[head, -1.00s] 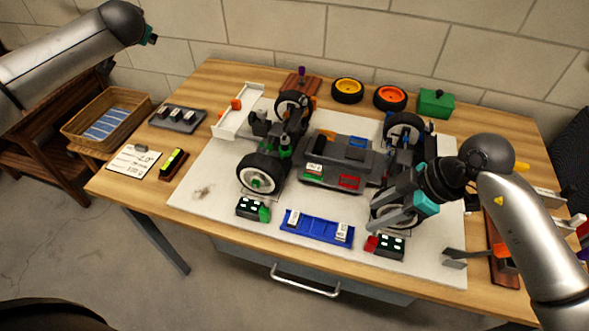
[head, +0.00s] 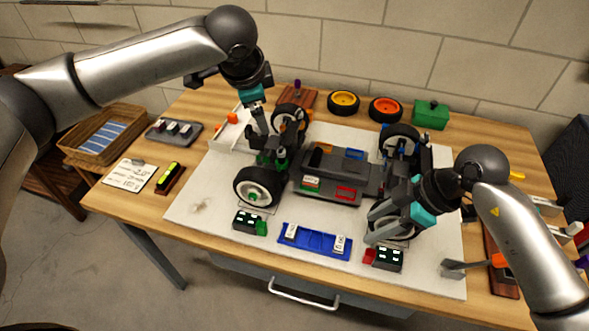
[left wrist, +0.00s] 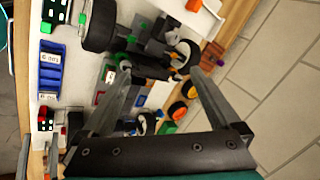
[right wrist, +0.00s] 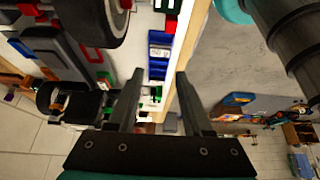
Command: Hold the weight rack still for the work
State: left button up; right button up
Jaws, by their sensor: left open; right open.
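A blue tray (head: 315,241) with two white-labelled blocks lies on the white board in front of the car. A grey rack (head: 160,136) with three small blocks stands at the table's left; I cannot tell which one is the weight rack. The blue tray also shows in the left wrist view (left wrist: 48,72) and the right wrist view (right wrist: 158,55). My right gripper (head: 372,228) is open beside the car's front right wheel, right of the blue tray and apart from it. My left gripper (head: 264,130) is open and empty above the car's left end, by the white wing.
The car (head: 325,182) fills the middle of the board. Small dark boxes (head: 248,221) (head: 388,258) flank the blue tray. Loose wheels (head: 343,103) and a green box (head: 431,114) stand behind. A wicker basket (head: 78,158) is at the left.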

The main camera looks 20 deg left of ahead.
aim_at(294, 231)
pick_arm(q)
jog(key=s+d+f+m+g+h, duration=0.1)
jog(key=s+d+f+m+g, duration=0.55)
jog(key=s+d, duration=0.5)
jog(key=shift+t, duration=0.55)
jog(key=f, duration=1.6)
jog(key=shift+s+a+f, duration=0.2)
jog(key=shift+f, duration=0.05)
jog(key=c, duration=1.4)
jog(key=o, duration=1.4)
jog(key=shift+r, duration=0.1)
notch_tip(294, 231, up, 12)
